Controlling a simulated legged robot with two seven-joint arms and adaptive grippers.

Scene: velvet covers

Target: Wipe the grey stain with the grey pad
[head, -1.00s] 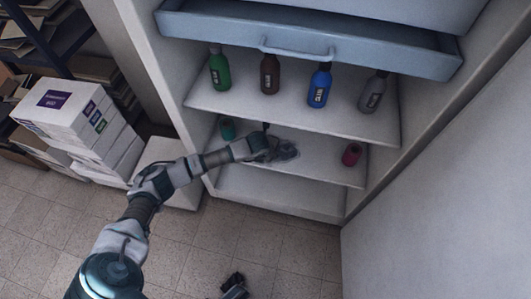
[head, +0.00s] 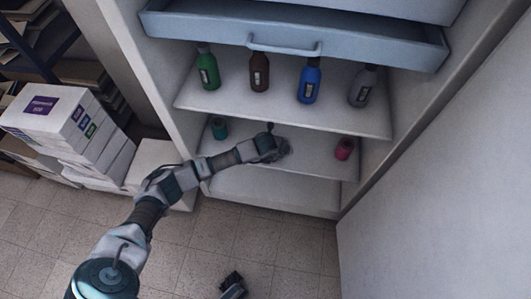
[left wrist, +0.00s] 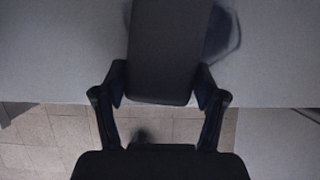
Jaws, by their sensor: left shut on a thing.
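The grey pad (left wrist: 162,50) is a dark flat block held by my left gripper, whose fingers (left wrist: 159,85) grip it in the left wrist view. The grey stain (left wrist: 222,34) shows as a darker patch on the pale shelf, partly hidden behind the pad, its visible part to the pad's right. In the head view my left gripper (head: 272,148) is over the lower shelf, between a green item and a red item, and hides most of the stain. I cannot tell whether the pad touches the shelf. My right gripper (head: 233,286) seems to be the dark shape low at the bottom edge.
The green item (head: 219,128) and red item (head: 344,149) flank my gripper on the lower shelf (head: 316,165). Several bottles stand on the shelf above, under an open blue drawer (head: 300,32). White boxes (head: 62,125) are stacked at left. A pale panel (head: 440,200) stands at right.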

